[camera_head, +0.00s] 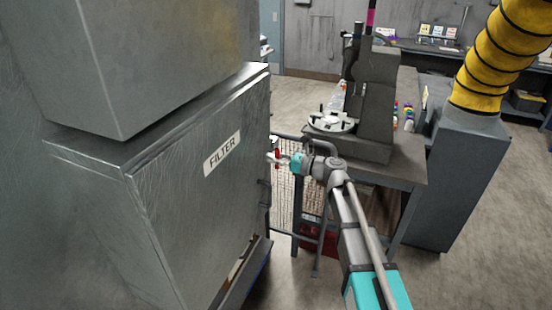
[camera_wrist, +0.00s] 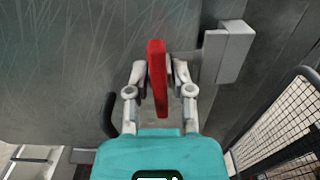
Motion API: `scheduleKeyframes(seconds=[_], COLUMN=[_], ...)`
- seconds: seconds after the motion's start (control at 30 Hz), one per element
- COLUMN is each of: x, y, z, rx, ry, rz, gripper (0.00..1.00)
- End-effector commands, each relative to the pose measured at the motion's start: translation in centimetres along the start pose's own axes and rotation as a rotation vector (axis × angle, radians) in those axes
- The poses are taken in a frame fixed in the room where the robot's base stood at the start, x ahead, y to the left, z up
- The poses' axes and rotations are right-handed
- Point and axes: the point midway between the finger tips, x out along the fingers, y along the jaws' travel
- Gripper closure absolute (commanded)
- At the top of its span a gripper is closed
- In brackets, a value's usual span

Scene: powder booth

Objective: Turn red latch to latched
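The red latch (camera_wrist: 157,72) is a flat red handle on the front of the grey filter cabinet (camera_head: 190,190). In the wrist view it stands nearly upright, tilted slightly, with a pale grey bracket (camera_wrist: 228,50) to its right. In the head view the latch (camera_head: 277,157) is a small red piece at the cabinet's right edge. My gripper (camera_wrist: 159,78) has one finger on each side of the latch and looks closed on it. The exact finger contact is partly hidden. My gripper also shows in the head view (camera_head: 283,160), coming from the right.
A wire-mesh panel (camera_wrist: 285,130) stands close on the right of the gripper. A workbench (camera_head: 385,166) with a dark grey machine (camera_head: 375,100) is behind and right of my arm. A yellow hose (camera_head: 500,55) rises from a grey box (camera_head: 455,185). Open floor (camera_head: 305,92) lies behind.

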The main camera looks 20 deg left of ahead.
Motion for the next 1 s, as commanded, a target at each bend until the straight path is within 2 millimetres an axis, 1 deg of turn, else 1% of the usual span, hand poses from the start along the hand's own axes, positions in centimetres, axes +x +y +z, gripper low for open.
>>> scheduleKeyframes(seconds=[0.03, 0.13, 0.17, 0.5, 0.67, 0.83, 1.0], x=[0.0, 0.0, 0.0, 0.0, -0.4, -1.7, -3.9], y=[0.0, 0.0, 0.0, 0.0, 0.0, 0.1, 0.1], z=[0.0, 0.0, 0.0, 0.0, 0.0, 0.0, 0.0], rx=[0.0, -0.001, -0.001, -0.002, -0.002, -0.002, -0.002], ry=[0.0, 0.0, 0.0, 0.0, 0.0, 0.0, 0.0], rz=[0.0, 0.0, 0.0, 0.0, 0.0, 0.0, -0.001], gripper=[0.57, 0.38, 0.37, 0.37, 0.37, 0.37, 0.37])
